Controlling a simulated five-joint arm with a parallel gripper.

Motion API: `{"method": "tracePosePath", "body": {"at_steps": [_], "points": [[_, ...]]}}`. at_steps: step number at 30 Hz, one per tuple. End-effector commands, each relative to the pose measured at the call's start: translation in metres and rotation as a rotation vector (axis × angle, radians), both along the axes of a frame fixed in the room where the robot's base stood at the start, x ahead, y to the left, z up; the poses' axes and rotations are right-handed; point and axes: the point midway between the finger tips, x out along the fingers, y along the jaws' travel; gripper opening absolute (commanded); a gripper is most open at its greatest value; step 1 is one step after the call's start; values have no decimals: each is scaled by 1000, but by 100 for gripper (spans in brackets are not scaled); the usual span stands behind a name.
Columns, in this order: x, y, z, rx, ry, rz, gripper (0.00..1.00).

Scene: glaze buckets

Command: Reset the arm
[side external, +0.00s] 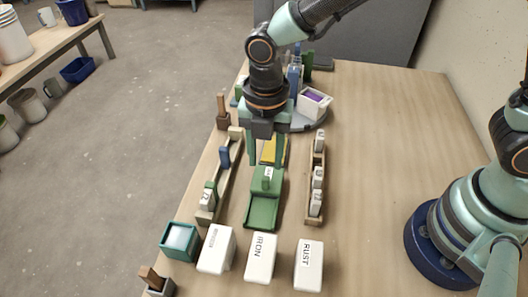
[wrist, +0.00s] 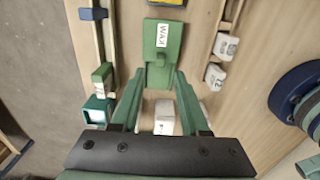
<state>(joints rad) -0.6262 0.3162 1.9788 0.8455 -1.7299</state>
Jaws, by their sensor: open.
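My gripper (side external: 265,162) is open and empty, pointing down above the middle of the table. In the wrist view its two green fingers (wrist: 158,80) are spread apart with nothing between the tips. Below it stands a green container (side external: 262,214) with a raised green piece. In the wrist view the green container (wrist: 155,75) carries a white label reading WAX. A yellow thing (side external: 274,150) lies just behind it, partly hidden by the fingers.
White boxes labelled IRON (side external: 261,257) and RUST (side external: 309,265), another white box (side external: 216,249) and a teal bucket (side external: 180,241) line the front. Wooden racks (side external: 314,205) (side external: 214,195) with small blocks flank the green container. A white box with purple contents (side external: 314,101) stands behind.

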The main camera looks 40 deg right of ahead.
Motion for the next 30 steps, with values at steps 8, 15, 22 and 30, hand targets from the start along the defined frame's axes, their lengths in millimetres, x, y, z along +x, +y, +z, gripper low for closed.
{"method": "tracePosePath", "body": {"at_steps": [8,15,22,30], "points": [[0,0,11,-1,1,0,45],[1,-3,14,4,-5,-30,45],[14,-50,56,72,-80,-469,45],[10,-135,110,234,-179,-1275,45]]}}
